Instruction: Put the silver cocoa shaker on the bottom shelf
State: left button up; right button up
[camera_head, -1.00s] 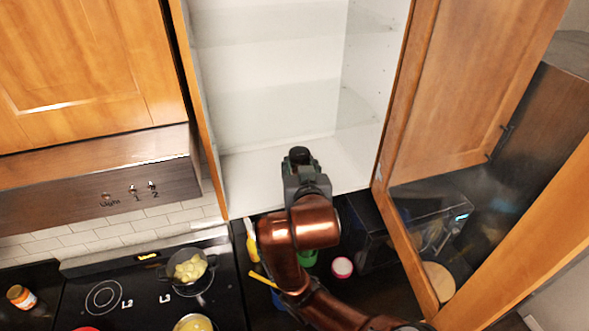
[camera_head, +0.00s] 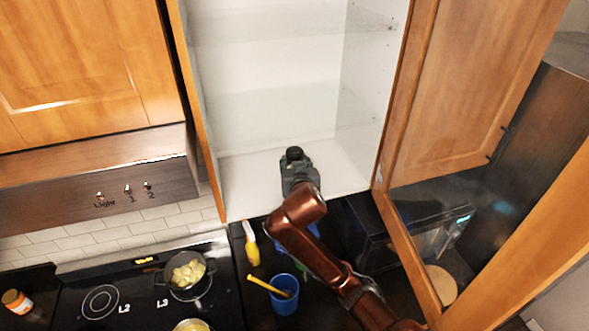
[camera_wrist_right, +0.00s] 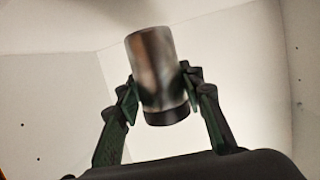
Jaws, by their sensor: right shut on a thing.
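My right gripper (camera_head: 297,168) reaches into the open cabinet, over its white bottom shelf (camera_head: 239,184). In the right wrist view my right gripper (camera_wrist_right: 160,83) is shut on the silver cocoa shaker (camera_wrist_right: 152,58), one finger on each side. The shaker is a shiny metal cylinder with a dark band at the end towards the palm. In the head view only a dark round end of the shaker (camera_head: 294,153) shows beyond the gripper. I cannot tell whether the shaker touches the shelf. My left gripper is out of view.
Glass upper shelves (camera_head: 265,100) hang above. Below are a blue cup (camera_head: 285,303) with a yellow utensil, a yellow bottle (camera_head: 252,252) and a stove pot (camera_head: 187,272). Bottom shelf beside the gripper is clear.

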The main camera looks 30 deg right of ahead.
jog(key=f, duration=0.1)
jog(key=f+p, duration=0.1)
jog(key=f, duration=0.1)
jog(key=shift+w+d+f+p, duration=0.2)
jog(key=shift+w+f+p, duration=0.1)
jog(key=shift+f+p, duration=0.05)
jog(key=shift+f, duration=0.15)
jog(key=shift+a+f, duration=0.1)
jog(key=shift+f, duration=0.15)
jog(key=o, duration=1.3)
jog(key=shift+r, duration=0.2)
jog(key=b+v, duration=0.3)
jog(key=v, duration=0.9)
